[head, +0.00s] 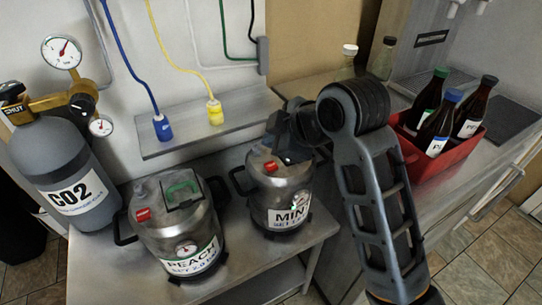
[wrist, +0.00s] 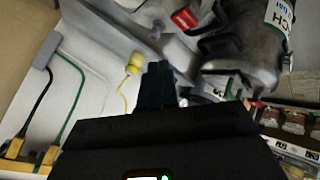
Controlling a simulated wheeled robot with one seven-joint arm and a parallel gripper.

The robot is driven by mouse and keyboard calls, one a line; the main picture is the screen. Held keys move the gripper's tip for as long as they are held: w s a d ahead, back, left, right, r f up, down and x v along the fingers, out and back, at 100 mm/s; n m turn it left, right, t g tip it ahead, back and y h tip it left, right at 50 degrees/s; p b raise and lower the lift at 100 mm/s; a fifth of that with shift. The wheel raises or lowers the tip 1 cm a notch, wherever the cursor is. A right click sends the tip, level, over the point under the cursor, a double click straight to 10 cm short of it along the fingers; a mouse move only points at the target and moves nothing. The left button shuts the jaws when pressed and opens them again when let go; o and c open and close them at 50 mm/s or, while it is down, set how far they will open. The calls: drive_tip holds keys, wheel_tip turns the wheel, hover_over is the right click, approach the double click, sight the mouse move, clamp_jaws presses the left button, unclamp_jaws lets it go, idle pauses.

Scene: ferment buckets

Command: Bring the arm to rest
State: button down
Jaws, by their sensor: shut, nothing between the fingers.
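My arm (head: 377,190) rises from the lower right of the head view and bends at a dark elbow. My gripper (head: 290,152) is at its far end, overlapping the top of the MINT keg (head: 284,192) in that view; whether it touches the keg I cannot tell. In the wrist view my gripper (wrist: 157,85) shows its dark fingers together, with nothing between them. The PEACH keg (head: 176,232) stands left of the MINT keg on the metal bench. A keg with a label ending in CH (wrist: 245,45) fills the upper right of the wrist view.
A grey shelf (head: 185,140) carries a blue connector (head: 163,128) and a yellow connector (head: 215,112). A CO2 cylinder (head: 68,170) with gauges stands at left. A red crate (head: 430,170) of bottles is right of my arm. Two more bottles stand behind it.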

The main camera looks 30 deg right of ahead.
drive_tip(key=shift+r+p, duration=0.5)
drive_tip(key=shift+r, duration=0.3)
drive_tip(key=shift+f, duration=0.1)
drive_tip(key=shift+s+f, duration=0.1)
drive_tip(key=shift+f, duration=0.1)
drive_tip(key=s+a+f+m+t+h, duration=0.1)
drive_tip(key=s+f+m, duration=0.4)
drive_tip(key=s, duration=0.4)
drive_tip(key=s+a+f+m+t, duration=0.1)
drive_tip(key=s+f+m+t, duration=0.1)
drive_tip(key=s+f, duration=0.6)
drive_tip(key=s+r+m+t, duration=0.1)
drive_tip(key=s+r, duration=0.2)
drive_tip(key=s, duration=0.4)
drive_tip(key=s+d+r+m+t, duration=0.1)
drive_tip(key=s+r+m, duration=0.1)
drive_tip(key=s, duration=0.6)
drive_tip(key=s+d+r+m+h, duration=0.1)
drive_tip(key=s+r, duration=0.3)
drive_tip(key=s, duration=0.3)
drive_tip(key=shift+s+t, duration=0.15)
drive_tip(key=shift+t, duration=0.25)
